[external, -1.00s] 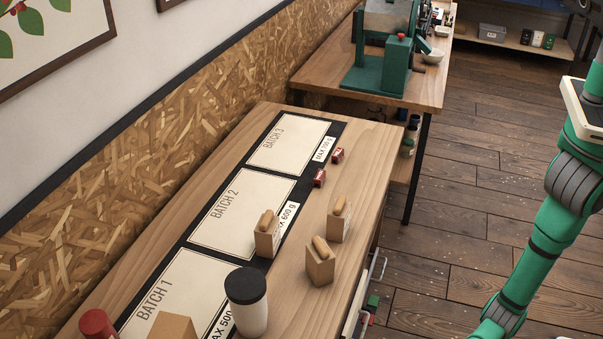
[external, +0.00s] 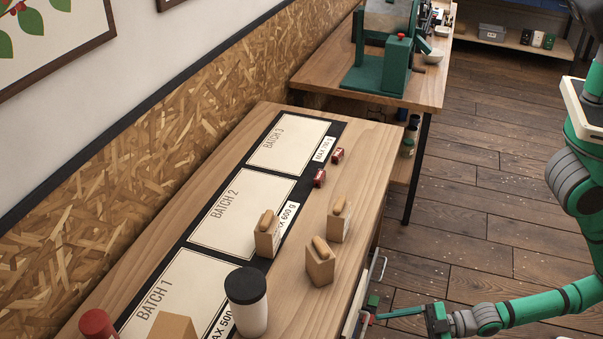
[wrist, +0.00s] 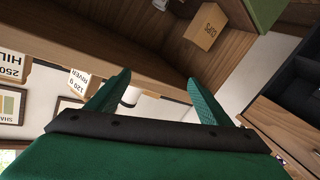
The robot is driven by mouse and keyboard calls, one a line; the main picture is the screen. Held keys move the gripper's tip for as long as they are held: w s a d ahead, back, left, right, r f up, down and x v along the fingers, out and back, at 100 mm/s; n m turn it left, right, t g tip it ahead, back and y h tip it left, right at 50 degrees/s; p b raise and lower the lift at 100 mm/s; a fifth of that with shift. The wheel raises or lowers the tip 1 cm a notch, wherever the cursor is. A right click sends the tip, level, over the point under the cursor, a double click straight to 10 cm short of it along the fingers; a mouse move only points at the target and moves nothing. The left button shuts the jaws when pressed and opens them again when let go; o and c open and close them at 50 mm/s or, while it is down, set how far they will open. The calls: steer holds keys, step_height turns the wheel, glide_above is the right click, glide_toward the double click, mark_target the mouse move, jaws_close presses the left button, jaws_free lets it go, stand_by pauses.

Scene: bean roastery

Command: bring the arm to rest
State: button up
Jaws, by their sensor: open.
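My arm reaches in from the right in the external view. My gripper (external: 388,314) is low beside the front of the workbench (external: 345,255), close to its drawer handle (external: 379,268). Whether it touches anything there I cannot tell. In the wrist view my gripper (wrist: 160,80) shows two green fingers spread apart, with nothing held between them. Behind the fingers are a brown wooden surface and part of a white cylinder (wrist: 131,96).
A green machine (external: 377,75) stands on the table behind. A cardboard box marked CUPS (wrist: 204,27) shows in the wrist view. Floor right of the bench is open.

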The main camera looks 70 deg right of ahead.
steer(key=s+d+r+m+h, duration=0.3)
steer(key=s+d, duration=0.3)
steer(key=d, duration=0.3)
steer(key=s+d+r+m+h, duration=0.4)
steer(key=s+d+r+m, duration=0.1)
steer(key=d, duration=0.4)
steer(key=shift+s+r+m, duration=0.15)
steer(key=shift+s+m, duration=0.45)
steer(key=shift+s, duration=0.6)
steer(key=shift+o, duration=0.6)
